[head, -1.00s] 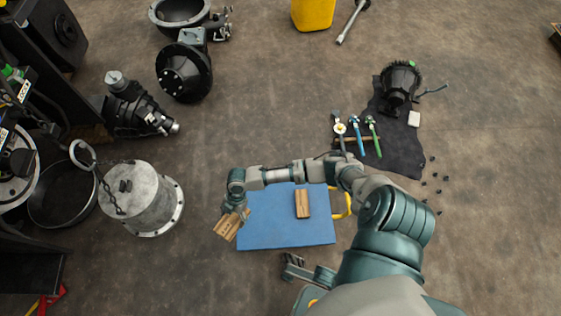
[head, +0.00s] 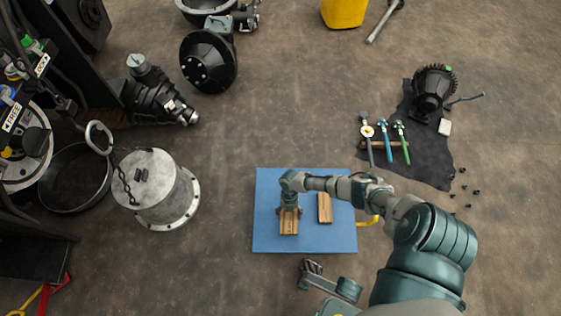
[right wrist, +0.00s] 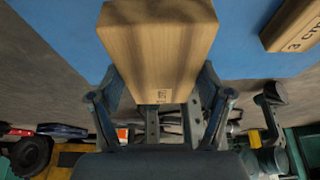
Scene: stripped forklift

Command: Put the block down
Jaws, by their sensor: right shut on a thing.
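My right gripper (head: 289,210) is shut on a wooden block (head: 289,225) over the left part of the blue mat (head: 270,185). In the right wrist view the held block (right wrist: 160,45) sits between the two fingers, with the mat behind it. I cannot tell whether it touches the mat. A second wooden block (head: 324,208) lies on the mat just to the right, apart from the held one; its printed corner shows in the wrist view (right wrist: 295,25). My left gripper (head: 312,268) appears near the bottom, off the mat; its jaw opening is unclear.
A yellow handle (head: 370,221) is at the mat's right edge. A grey metal cylinder (head: 155,185) stands to the left. A black cloth (head: 430,155) with tools and a dark gear part (head: 434,88) lies to the right. The mat's front strip is bare.

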